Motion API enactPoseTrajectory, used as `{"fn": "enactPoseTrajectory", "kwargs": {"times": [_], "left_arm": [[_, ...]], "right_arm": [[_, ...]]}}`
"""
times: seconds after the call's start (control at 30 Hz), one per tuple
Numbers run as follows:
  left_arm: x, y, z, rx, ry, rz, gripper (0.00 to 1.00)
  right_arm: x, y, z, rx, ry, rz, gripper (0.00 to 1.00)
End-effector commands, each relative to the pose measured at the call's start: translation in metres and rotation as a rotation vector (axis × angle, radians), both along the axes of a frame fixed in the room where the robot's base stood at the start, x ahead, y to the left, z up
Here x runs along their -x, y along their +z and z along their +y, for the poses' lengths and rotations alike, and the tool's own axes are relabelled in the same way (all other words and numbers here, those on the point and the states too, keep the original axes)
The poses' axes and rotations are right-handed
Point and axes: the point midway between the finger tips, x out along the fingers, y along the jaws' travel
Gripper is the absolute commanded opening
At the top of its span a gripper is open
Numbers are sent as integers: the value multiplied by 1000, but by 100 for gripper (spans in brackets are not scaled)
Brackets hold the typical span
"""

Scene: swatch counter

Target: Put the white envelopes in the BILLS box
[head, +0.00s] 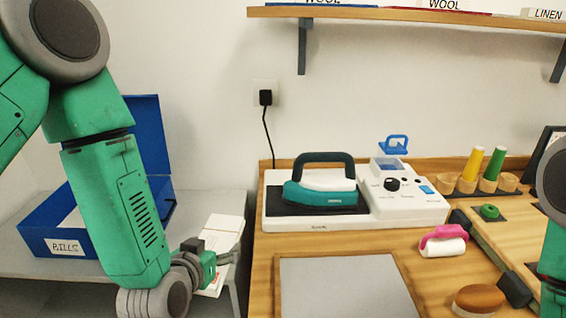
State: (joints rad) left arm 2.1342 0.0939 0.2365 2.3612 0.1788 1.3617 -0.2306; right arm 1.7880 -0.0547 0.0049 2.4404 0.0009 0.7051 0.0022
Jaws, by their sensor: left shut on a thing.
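The blue BILLS box (32,240) stands at the left on a grey surface, with its lid raised and a white label on its front. Something white lies inside it, partly hidden by my left arm. White envelopes (224,228) show at the right end of the grey surface, beside the wooden counter. My left gripper (230,258) is at these envelopes, to the right of the box, and is shut on a white envelope. The wrist hides part of the envelopes, and a red mark shows below it. My right arm shows at the right edge; its gripper is out of view.
On the wooden counter (262,290) are a white pressing unit (415,208) with a teal iron (320,194), a grey mat (345,285), a pink-handled roller (443,240), a brown round-topped object (480,299) and thread cones (493,164). A shelf (400,13) hangs above.

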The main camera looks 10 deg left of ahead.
Motion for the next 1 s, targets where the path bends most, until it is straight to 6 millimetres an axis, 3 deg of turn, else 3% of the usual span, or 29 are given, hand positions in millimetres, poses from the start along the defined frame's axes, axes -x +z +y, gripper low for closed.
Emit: {"fn": "enactPoseTrajectory", "kwargs": {"times": [0.03, 0.2, 0.4, 0.8, 1.0], "left_arm": [[-9, 7, 9, 0, 25, -1, 47], [-42, 13, 47, 1, 124, -1, 47], [-64, 11, 80, -1, 196, -1, 47], [-67, 5, 86, -1, 208, 0, 47], [-67, -30, 86, -2, 209, 3, 47]], "right_arm": [[0, 14, 0, 0, 0, -1, 40], [-1, 46, 0, 0, 0, -2, 40], [-1, 64, 0, 0, 0, -1, 40], [0, 63, 0, 0, 0, -1, 40], [0, 63, 0, 0, 0, -1, 40]]}}
